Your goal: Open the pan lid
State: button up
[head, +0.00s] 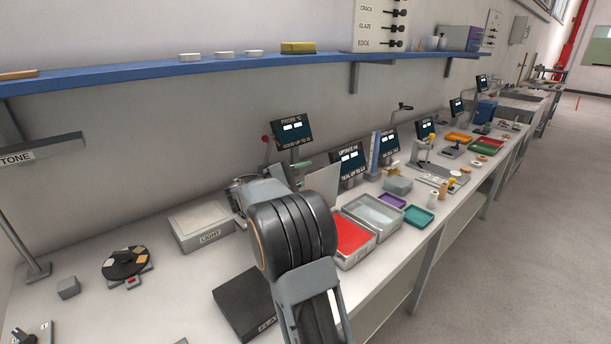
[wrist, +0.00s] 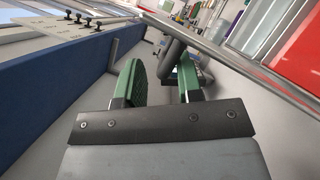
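In the head view, an open grey pan with a red inside (head: 352,238) stands on the bench, right of my arm. A pale flat panel (head: 323,188) stands upright behind it; I cannot tell for sure that it is the lid. My arm hides much of this area and my gripper in the head view. In the wrist view, my gripper (wrist: 160,78) has its two green-padded fingers apart. A dark grey rounded bar (wrist: 172,57) shows between them, near the right finger; contact is unclear. A grey edge (wrist: 222,52) runs past the fingers beside a red surface (wrist: 286,22).
A grey tray (head: 398,225) adjoins the red-filled pan. A white box (head: 201,225) and a dark block (head: 243,302) lie left of my arm. A small screen (head: 348,160) stands behind the pans. A blue shelf (head: 150,75) runs above the bench.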

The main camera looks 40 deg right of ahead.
jog(key=shift+o, duration=0.7)
jog(key=shift+r, duration=0.1)
jog(key=shift+a, duration=0.1)
jog(key=shift+f, duration=0.2)
jog(key=v, duration=1.3)
jog(key=shift+w+a, duration=0.15)
jog(key=shift+a, duration=0.2)
jog(key=shift+f, duration=0.1)
